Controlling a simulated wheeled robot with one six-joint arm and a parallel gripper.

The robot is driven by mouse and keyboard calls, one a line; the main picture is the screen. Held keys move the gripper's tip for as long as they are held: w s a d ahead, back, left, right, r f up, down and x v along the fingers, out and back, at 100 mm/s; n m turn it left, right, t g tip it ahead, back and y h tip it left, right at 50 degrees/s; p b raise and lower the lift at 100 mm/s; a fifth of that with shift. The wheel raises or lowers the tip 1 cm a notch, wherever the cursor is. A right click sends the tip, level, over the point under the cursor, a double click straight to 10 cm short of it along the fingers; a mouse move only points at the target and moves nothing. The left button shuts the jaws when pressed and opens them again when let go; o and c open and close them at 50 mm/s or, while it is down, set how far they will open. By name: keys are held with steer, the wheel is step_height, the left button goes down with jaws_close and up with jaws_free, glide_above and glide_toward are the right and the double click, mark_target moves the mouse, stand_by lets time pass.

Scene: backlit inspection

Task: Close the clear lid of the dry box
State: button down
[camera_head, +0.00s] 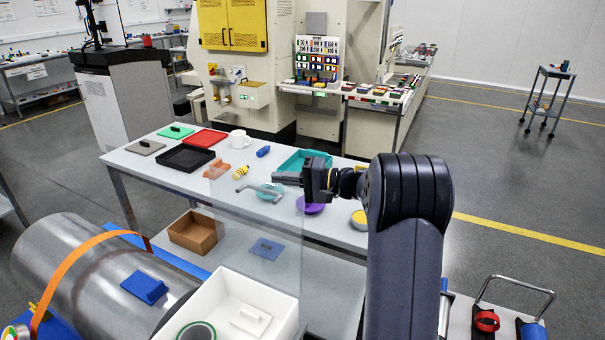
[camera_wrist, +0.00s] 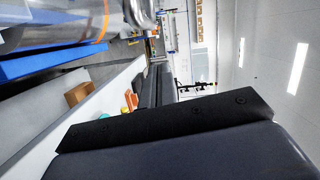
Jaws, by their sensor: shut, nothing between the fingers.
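The dry box is a white open-topped box (camera_head: 283,310) at the bottom of the head view. A white handled block (camera_head: 250,321) and a dark green-rimmed round item (camera_head: 196,331) are inside it. Its clear lid (camera_head: 258,242) stands up, open, at the box's far side; the table shows through it. A grey bent handle-like bar (camera_head: 257,190) shows near the lid's upper part; I cannot tell if it is fixed there. My gripper (camera_head: 279,178) is shut and empty, close to the lid's upper edge; contact cannot be told. In the wrist view the lid is not clearly visible.
A steel cylinder (camera_head: 85,262) with an orange strap (camera_head: 68,268) lies left of the box; the cylinder also shows in the wrist view (camera_wrist: 60,28). A brown box (camera_head: 196,233) sits below.

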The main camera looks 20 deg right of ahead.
steer(key=shift+s+a+f, duration=0.15)
steer(key=shift+s+a, duration=0.85)
steer(key=shift+s, duration=0.25)
